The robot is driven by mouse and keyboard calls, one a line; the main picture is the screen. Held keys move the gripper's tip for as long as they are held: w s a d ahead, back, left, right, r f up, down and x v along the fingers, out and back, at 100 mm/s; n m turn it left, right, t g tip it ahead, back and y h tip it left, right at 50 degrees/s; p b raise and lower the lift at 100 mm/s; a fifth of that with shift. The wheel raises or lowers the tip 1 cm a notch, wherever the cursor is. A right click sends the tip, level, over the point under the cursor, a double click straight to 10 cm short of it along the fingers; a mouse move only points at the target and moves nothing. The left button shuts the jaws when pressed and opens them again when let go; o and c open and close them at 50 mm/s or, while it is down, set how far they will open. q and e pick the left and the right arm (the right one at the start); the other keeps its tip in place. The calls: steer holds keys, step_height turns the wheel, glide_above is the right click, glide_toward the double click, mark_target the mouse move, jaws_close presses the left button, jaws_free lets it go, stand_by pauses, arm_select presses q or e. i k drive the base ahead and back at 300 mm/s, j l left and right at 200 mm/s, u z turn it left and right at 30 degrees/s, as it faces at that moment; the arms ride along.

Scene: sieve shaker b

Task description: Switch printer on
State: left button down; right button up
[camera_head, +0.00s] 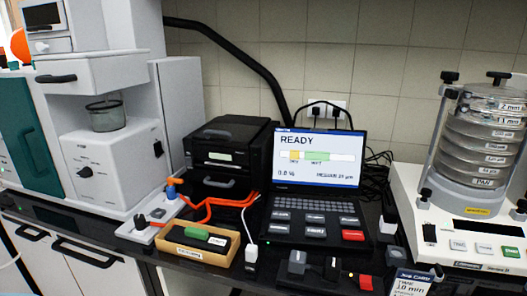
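The printer appears to be the black box-shaped device (228,156) on the dark bench, left of the laptop-like unit. It has a small pale label or display on its front and a slot-like lower front. I cannot make out a power switch on it or tell whether it is on. Orange cables run in front of it to a white power strip (140,231), which carries a blue plug (172,190). Neither of my grippers shows in the head view.
A unit (317,160) with a screen reading READY stands in the centre. A sieve stack (485,135) is at the right, and a large white machine (100,150) at the left. A wooden tray (195,252) and small dark blocks (297,262) crowd the front edge.

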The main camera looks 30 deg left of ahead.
mark_target(189, 162)
steer(key=u, duration=1.1)
